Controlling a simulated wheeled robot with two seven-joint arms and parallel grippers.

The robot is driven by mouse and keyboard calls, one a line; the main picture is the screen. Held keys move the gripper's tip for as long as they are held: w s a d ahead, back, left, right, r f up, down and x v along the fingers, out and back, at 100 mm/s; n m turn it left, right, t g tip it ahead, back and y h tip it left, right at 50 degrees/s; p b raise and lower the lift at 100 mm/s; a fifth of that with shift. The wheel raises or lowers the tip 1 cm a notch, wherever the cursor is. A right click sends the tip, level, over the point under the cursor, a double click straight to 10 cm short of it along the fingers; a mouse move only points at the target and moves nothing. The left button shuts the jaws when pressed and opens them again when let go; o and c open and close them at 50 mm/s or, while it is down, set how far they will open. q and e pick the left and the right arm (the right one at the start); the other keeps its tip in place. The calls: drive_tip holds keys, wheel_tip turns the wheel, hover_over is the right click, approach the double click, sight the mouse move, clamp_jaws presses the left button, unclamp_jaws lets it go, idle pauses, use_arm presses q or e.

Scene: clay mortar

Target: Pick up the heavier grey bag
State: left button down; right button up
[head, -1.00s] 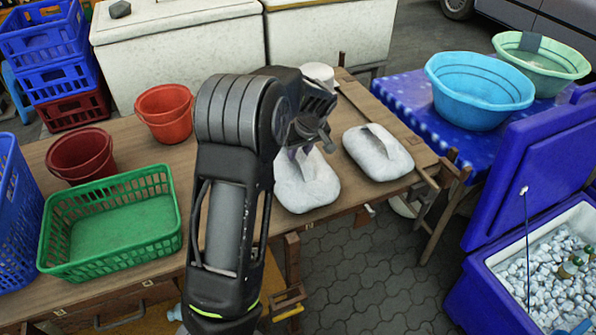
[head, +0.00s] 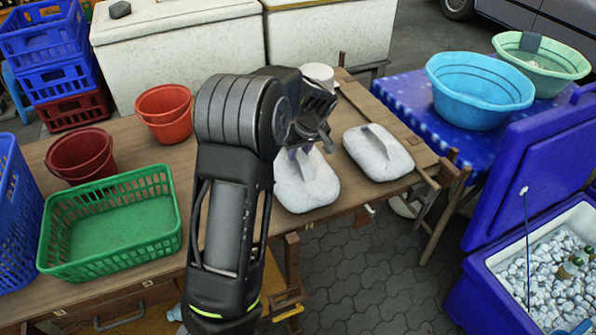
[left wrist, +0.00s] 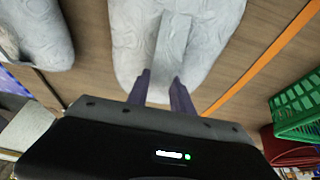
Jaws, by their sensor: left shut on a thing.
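Two grey-white bags, each with a raised fin-like grip on top, lie on the wooden table. The left bag (head: 306,188) is partly hidden behind my left arm. The right bag (head: 378,155) lies beside it, apart from it. My left gripper (head: 302,150) is over the left bag, with its fingers shut on that bag's grip. In the left wrist view the two fingers (left wrist: 161,88) flank the grip of the left bag (left wrist: 205,35). Part of the right bag (left wrist: 35,35) shows at that view's upper left. My right gripper is not in view.
A green basket (head: 112,252), a dark red bucket (head: 80,157) and an orange-red bucket (head: 165,112) stand left on the wooden table (head: 130,150). A white container (head: 318,73) is behind the arm. Basins (head: 480,90) stand right on a blue table. A blue cooler (head: 480,290) is at lower right.

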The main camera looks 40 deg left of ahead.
use_arm(q)
drive_tip(key=shift+r, duration=0.15)
drive_tip(key=shift+w+r+p, duration=0.1)
drive_tip(key=shift+r+p, duration=0.25)
drive_tip(key=shift+r, duration=0.05)
wheel_tip(320, 180, up, 10)
drive_tip(key=shift+f+b, duration=0.2)
drive_tip(key=shift+b, duration=0.25)
idle(0.3)
